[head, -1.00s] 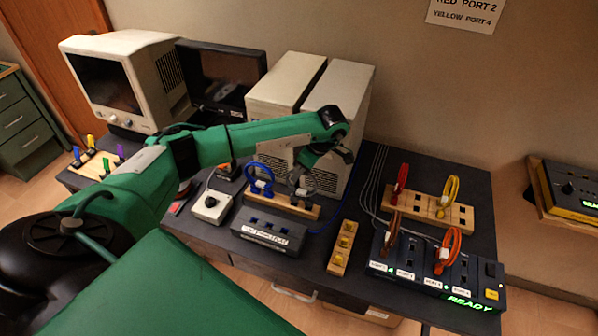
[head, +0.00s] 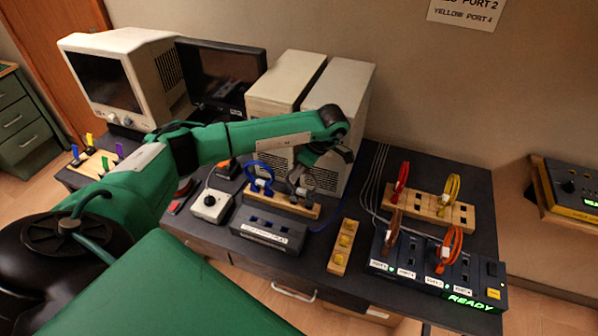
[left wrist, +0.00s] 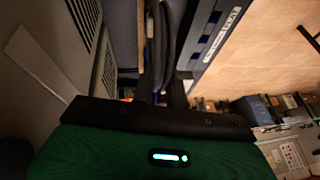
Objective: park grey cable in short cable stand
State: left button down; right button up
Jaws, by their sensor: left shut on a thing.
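The grey cable (head: 300,187) is a dark grey loop at the right part of the short cable stand (head: 281,206), a wooden block in the middle of the desk. My left gripper (head: 303,178) is shut on the grey cable, directly over the stand. In the left wrist view the grey cable (left wrist: 157,45) runs between the dark fingers. Whether its plug is fully in a hole of the stand is hidden. A blue cable (head: 261,180) stands in the same stand, just left of my gripper. My right gripper is not in view.
A dark socket box (head: 268,235) lies in front of the stand. A switch box (head: 211,206) is to its left. Beige computer cases (head: 337,95) stand close behind. A longer wooden stand (head: 430,208) with red and yellow cables and a port panel (head: 437,275) are at right.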

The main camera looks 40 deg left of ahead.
pick_arm(q)
jog(key=shift+f+b, duration=0.65)
jog(key=shift+b, duration=0.1)
dwell(1.1)
dwell(0.3)
jog(key=c, duration=1.3)
grip_release()
jog(key=shift+o, duration=0.3)
jog(key=o, duration=0.6)
jog(key=shift+c, duration=0.2)
jog(key=p+v, duration=0.2)
jog(key=v, duration=0.5)
jog(key=shift+r+p, duration=0.2)
jog(key=shift+p, duration=0.1)
